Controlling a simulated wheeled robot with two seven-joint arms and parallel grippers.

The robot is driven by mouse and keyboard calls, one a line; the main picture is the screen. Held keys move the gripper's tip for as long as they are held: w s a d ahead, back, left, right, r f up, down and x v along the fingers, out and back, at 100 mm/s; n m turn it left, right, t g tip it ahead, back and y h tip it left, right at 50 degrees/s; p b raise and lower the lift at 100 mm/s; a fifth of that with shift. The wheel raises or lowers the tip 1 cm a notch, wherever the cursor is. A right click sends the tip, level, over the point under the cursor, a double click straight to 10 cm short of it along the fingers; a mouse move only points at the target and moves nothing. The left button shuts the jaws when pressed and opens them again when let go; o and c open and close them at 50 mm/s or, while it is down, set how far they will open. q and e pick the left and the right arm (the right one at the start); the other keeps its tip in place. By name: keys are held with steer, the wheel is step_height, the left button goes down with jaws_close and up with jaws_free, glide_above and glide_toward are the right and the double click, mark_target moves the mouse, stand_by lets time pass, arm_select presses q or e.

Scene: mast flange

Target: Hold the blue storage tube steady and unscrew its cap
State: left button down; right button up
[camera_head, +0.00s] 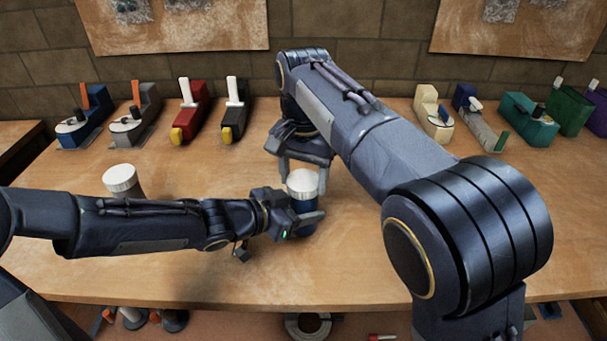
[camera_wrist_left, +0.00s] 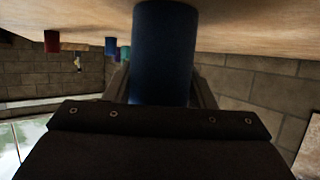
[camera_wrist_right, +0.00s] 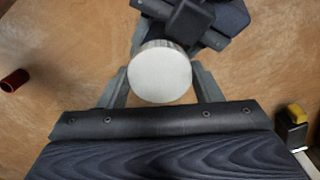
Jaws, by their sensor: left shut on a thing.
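The blue storage tube (camera_head: 304,222) stands upright on the wooden table with its white cap (camera_head: 303,182) on top. My left gripper (camera_head: 308,218) is shut on the tube's body from the left. The dark blue body fills the space between its fingers in the left wrist view (camera_wrist_left: 164,55). My right gripper (camera_head: 304,172) reaches in from behind and above. In the right wrist view its fingers stand on either side of the round cap (camera_wrist_right: 160,73), very close to the rim, and look open. Part of the tube is hidden by the left fingers.
Another white-capped tube (camera_head: 121,180) stands behind my left forearm. Several coloured tape-dispenser-like objects line the back, including a red one (camera_head: 190,112) and a cream one (camera_head: 433,113). A small red cylinder (camera_wrist_right: 14,80) lies apart in the right wrist view. The front table (camera_head: 300,275) is clear.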

steer(key=shift+c, duration=1.4)
steer(key=n, duration=0.3)
steer(key=shift+n, duration=0.3)
steer(key=o, duration=1.1)
